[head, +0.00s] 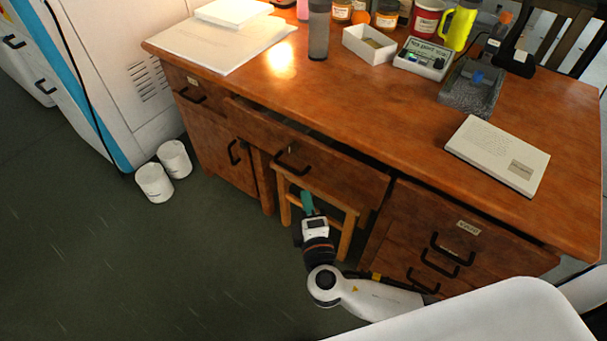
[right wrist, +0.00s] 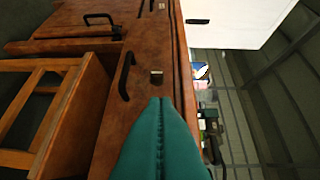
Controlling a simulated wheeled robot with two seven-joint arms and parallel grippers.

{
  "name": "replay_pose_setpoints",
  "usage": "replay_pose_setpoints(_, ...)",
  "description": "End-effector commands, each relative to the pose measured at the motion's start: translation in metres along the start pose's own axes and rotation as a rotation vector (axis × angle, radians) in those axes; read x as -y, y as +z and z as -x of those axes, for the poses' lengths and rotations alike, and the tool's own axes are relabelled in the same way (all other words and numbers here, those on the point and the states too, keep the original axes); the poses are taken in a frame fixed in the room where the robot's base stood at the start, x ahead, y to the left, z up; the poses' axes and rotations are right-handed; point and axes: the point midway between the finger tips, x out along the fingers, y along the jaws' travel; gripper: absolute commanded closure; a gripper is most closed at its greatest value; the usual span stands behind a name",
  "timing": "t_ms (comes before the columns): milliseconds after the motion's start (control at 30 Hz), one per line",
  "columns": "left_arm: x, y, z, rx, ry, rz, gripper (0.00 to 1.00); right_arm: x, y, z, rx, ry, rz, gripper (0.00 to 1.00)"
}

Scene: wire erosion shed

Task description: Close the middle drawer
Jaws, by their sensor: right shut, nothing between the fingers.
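The middle drawer (head: 345,178) of the brown wooden desk stands partly pulled out, with a dark gap between its top edge and the desktop. Its black handle (head: 291,161) is on the front. My right gripper (head: 307,203) has teal fingers and is shut and empty, just in front of the drawer and below its handle in the head view. In the right wrist view the shut fingers (right wrist: 160,105) point along the drawer front (right wrist: 116,125), near a small metal lock plate (right wrist: 156,77) and the handle (right wrist: 125,75). I cannot tell whether they touch. My left gripper is out of view.
A wooden stool (head: 346,232) stands under the middle drawer. The labelled right drawer (head: 480,243) also looks slightly out. White pots (head: 155,183) stand on the floor. The floor in front is clear.

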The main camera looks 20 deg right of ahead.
Motion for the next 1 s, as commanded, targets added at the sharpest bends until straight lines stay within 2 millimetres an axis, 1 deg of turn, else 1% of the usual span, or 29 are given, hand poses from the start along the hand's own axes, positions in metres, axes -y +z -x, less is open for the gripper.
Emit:
replay_pose_setpoints(33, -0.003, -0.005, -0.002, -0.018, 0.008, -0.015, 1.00, 0.008, 0.001, 0.001, 0.003, -0.026, -0.001, 1.00)
replay_pose_setpoints(100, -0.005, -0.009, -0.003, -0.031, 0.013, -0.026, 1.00, 0.014, 0.003, -0.001, 0.005, -0.043, -0.001, 1.00)
replay_pose_setpoints(167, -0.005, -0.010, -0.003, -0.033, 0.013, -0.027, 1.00, 0.015, 0.003, -0.005, 0.004, -0.045, 0.000, 1.00)
replay_pose_setpoints(267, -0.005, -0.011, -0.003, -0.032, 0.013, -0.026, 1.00, 0.016, 0.003, -0.020, 0.003, -0.044, 0.000, 1.00)
replay_pose_setpoints(600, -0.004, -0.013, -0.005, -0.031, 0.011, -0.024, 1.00, 0.018, 0.003, -0.093, 0.002, -0.043, 0.001, 1.00)
replay_pose_setpoints(667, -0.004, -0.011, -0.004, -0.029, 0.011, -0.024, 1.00, 0.018, 0.001, -0.103, 0.002, -0.042, 0.001, 1.00)
replay_pose_setpoints(700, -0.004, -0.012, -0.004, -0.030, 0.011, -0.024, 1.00, 0.018, -0.006, -0.107, 0.002, -0.041, 0.003, 1.00)
replay_pose_setpoints(800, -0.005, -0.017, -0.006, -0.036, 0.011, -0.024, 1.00, 0.018, -0.016, -0.116, 0.002, -0.040, 0.001, 1.00)
replay_pose_setpoints(1000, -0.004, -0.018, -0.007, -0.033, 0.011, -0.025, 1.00, 0.018, -0.024, -0.125, 0.004, -0.039, -0.001, 1.00)
